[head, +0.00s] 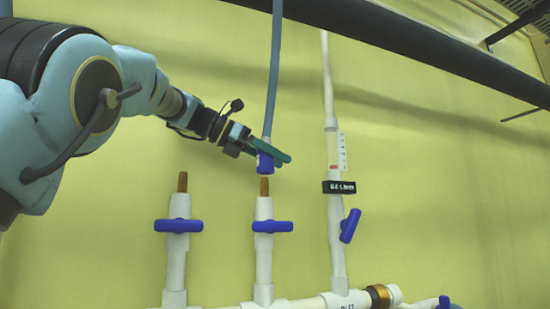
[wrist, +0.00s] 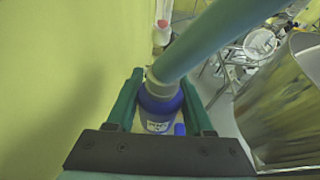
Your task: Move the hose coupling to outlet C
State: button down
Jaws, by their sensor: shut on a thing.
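The hose coupling (head: 265,162) is a blue collar at the lower end of a blue-grey hose (head: 275,70) that runs up out of view. My gripper (head: 285,157) has green fingers and is shut on the coupling. In the wrist view the blue coupling (wrist: 158,108) sits between the two fingers, with a pale label on its side. In the head view it hangs upright just above the brown nipple (head: 264,187) of the middle white pipe, with a slight gap showing. A second bare nipple (head: 182,182) tops the left pipe. I see no outlet letters.
Blue handles sit on the left pipe (head: 178,226), the middle pipe (head: 258,226) and, tilted, the right pipe (head: 349,226). The right pipe carries a flow meter (head: 334,150) and a black label. A dark beam (head: 410,40) crosses above. A shiny curved vessel (wrist: 285,100) stands at right.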

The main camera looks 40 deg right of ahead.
jog(key=shift+a+f+b, duration=0.15)
jog(key=shift+f+b, duration=0.1)
jog(key=shift+b, duration=0.2)
dwell(0.6)
jog(key=shift+f+b, duration=2.45)
jog(key=shift+b, duration=0.2)
dwell(0.7)
jog(key=shift+c, duration=1)
grip_release()
jog(key=b+v, duration=0.1)
jog(key=v, duration=0.9)
jog(key=shift+w+a+b, duration=0.2)
jog(key=shift+a+b, duration=0.15)
jog(key=shift+r, duration=0.15)
